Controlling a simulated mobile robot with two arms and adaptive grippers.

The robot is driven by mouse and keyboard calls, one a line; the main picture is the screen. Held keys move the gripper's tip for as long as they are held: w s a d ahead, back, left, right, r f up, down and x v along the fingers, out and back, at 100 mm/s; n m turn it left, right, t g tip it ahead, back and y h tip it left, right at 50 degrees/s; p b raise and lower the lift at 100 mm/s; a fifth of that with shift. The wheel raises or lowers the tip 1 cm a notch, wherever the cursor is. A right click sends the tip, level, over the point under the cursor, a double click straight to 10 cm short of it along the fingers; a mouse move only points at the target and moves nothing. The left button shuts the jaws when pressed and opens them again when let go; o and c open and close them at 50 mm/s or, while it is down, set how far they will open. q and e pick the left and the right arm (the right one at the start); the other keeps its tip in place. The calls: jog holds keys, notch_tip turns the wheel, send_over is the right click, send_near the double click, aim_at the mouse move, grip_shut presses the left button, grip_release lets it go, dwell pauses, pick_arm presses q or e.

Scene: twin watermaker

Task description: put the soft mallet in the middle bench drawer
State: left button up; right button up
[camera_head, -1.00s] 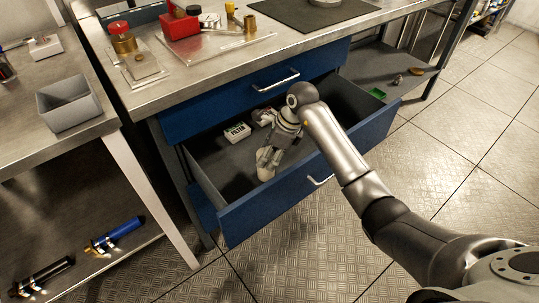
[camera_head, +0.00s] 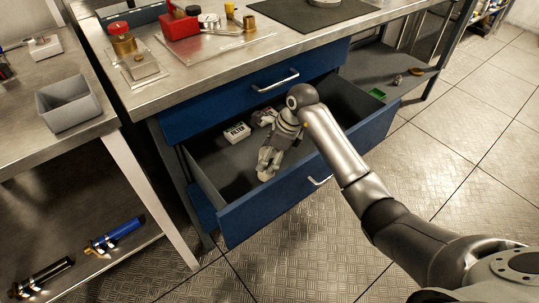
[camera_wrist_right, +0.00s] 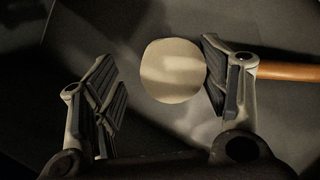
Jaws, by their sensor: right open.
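The soft mallet lies in the open middle bench drawer (camera_head: 228,171). In the right wrist view its pale round head (camera_wrist_right: 173,71) sits between my right gripper's fingers, and its wooden handle (camera_wrist_right: 288,71) runs off to the right behind one finger. In the head view only a pale bit of the mallet (camera_head: 264,174) shows below the fingers. My right gripper (camera_head: 268,160) is inside the drawer, pointing down. In the right wrist view the gripper (camera_wrist_right: 165,95) is open, with a gap on the left of the head; contact on the right is unclear. My left gripper is out of view.
A white box marked FILTER (camera_head: 237,133) and another small item (camera_head: 265,117) lie at the drawer's back. A shut blue drawer (camera_head: 255,92) is above. A grey bin (camera_head: 68,102) stands on the left table. The drawer's left part is clear.

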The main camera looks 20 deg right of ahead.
jog(key=shift+r, duration=0.3)
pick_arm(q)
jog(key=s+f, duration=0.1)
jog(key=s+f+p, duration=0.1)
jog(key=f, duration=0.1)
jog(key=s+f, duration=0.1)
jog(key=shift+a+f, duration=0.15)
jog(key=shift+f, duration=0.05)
pick_arm(e)
jog(key=v, duration=1.1)
jog(key=shift+d+r, duration=0.15)
jog(key=shift+r, duration=0.1)
jog(key=shift+c, duration=0.3)
